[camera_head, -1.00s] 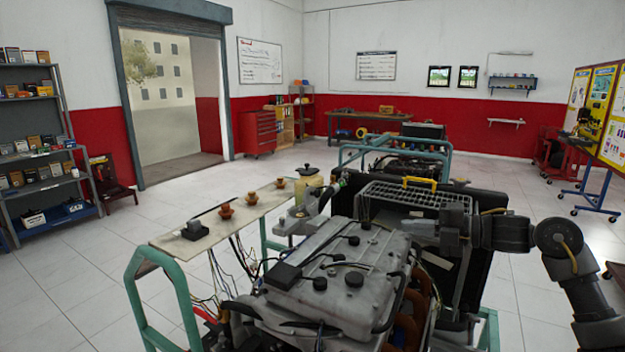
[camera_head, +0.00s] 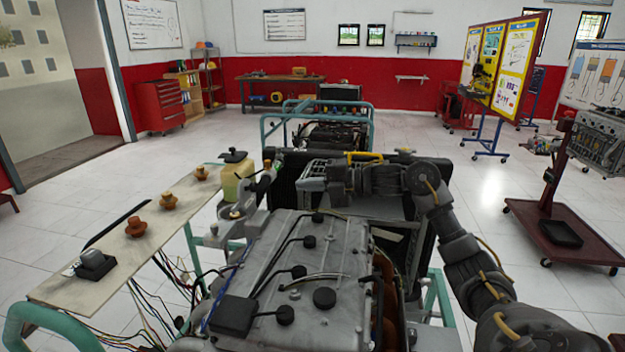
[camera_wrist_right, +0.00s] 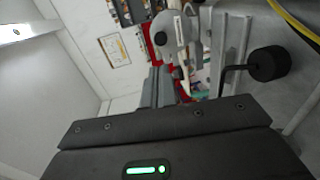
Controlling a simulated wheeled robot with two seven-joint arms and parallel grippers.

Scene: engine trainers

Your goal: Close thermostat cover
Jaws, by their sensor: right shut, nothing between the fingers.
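A light grey metal housing (camera_head: 238,228), probably the thermostat housing with its cover, sits at the left front end of the grey engine (camera_head: 315,265). I cannot tell the cover apart from the housing or see how far it stands open. In the right wrist view a pale rounded metal part (camera_wrist_right: 172,38) shows beyond the fingertips. My right gripper (camera_head: 305,186) reaches in from the right above the engine's far end, pointing left. It is shut and empty, to the right of the housing; its dark fingers also show in the wrist view (camera_wrist_right: 170,88). My left gripper is out of view.
A yellowish reservoir with a black cap (camera_head: 237,182) stands just behind the housing. A beige panel (camera_head: 130,255) with orange-brown knobs and hanging wires lies to the left.

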